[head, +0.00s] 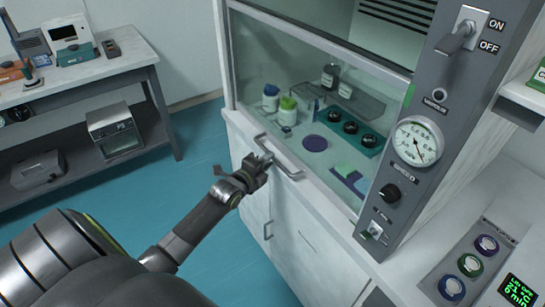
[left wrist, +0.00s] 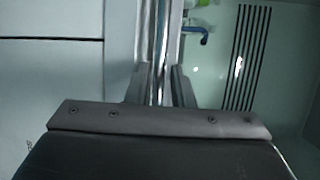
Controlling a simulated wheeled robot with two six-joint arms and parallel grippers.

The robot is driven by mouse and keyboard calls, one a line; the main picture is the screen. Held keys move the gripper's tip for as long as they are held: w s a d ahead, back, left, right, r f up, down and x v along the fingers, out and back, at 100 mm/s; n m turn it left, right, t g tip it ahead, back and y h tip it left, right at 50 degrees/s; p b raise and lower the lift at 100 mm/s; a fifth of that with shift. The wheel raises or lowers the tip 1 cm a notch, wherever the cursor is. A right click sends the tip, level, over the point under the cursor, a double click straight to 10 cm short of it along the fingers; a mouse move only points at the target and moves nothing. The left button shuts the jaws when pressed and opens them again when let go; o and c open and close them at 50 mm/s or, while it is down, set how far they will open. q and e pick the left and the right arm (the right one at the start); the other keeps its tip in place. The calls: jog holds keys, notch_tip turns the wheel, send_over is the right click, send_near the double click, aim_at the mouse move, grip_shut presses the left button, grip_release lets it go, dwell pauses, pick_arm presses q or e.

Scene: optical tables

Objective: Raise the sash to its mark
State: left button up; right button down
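The sash is the glass front (head: 300,130) of the white fume cabinet, with a metal bar handle (head: 280,158) along its lower edge. A small green strip (head: 408,96) on the grey right post may be the mark. My left gripper (head: 262,164) is at the left end of the handle. In the left wrist view, the bar (left wrist: 161,45) runs between the two fingers of the left gripper (left wrist: 161,82). I cannot tell whether the fingers press on it. My right gripper is not in view.
Bottles (head: 330,76), a black-knobbed teal block (head: 350,133) and a purple disc (head: 314,143) are behind the glass. The grey post carries a switch (head: 463,30), gauge (head: 418,141) and knob (head: 390,193). A side bench (head: 100,75) stands left, with open blue floor (head: 205,140) between.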

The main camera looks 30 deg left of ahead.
pick_arm(q)
jog(key=shift+w+f, duration=0.15)
jog(key=shift+w, duration=0.7)
jog(key=shift+w+f, duration=0.15)
jog(key=shift+w, duration=0.7)
jog(key=shift+c, duration=0.4)
grip_shut()
